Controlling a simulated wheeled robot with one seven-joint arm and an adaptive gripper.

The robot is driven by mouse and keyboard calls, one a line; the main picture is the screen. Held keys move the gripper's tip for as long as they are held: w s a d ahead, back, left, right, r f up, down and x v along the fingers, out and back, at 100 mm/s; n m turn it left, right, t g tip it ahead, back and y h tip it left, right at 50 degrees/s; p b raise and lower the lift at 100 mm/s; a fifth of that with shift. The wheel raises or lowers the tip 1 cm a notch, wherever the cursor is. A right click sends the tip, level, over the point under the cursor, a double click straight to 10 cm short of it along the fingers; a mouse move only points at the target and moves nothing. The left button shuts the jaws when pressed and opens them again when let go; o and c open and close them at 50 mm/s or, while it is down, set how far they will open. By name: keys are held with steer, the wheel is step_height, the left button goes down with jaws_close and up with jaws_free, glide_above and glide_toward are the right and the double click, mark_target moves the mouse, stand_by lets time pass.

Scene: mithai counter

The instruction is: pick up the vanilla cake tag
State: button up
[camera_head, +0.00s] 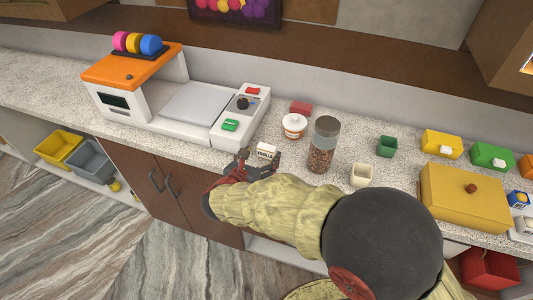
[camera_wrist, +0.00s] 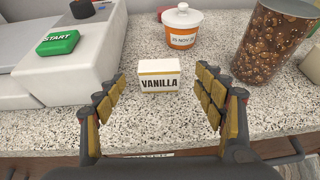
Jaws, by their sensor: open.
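The vanilla tag (camera_wrist: 160,76) is a small white block with dark "VANILLA" lettering and yellowish bands. It stands upright on the speckled counter (camera_wrist: 135,128), near its front edge. In the head view the tag (camera_head: 266,152) is just beyond my gripper (camera_head: 249,165). In the wrist view my gripper (camera_wrist: 160,100) is open, with one padded finger on each side of the tag. The tag appears between and slightly ahead of the fingertips, with a gap on both sides. I cannot tell any contact.
A white and orange tub (camera_wrist: 181,27) stands behind the tag. A jar of brown pieces (camera_wrist: 272,42) stands to the right. The white machine with a green START button (camera_wrist: 58,42) is to the left. A cream cup (camera_head: 361,174) and yellow box (camera_head: 460,197) stand farther right.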

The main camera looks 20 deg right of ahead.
mark_target(265, 150)
steer(key=b+x, duration=0.1)
steer(key=x, duration=0.4)
steer(key=shift+w+d+b, duration=0.2)
steer(key=shift+w+b, duration=0.15)
steer(key=shift+b, duration=0.05)
steer(key=shift+c, duration=1.4)
steer(key=c, duration=0.8)
steer(key=shift+o, duration=0.2)
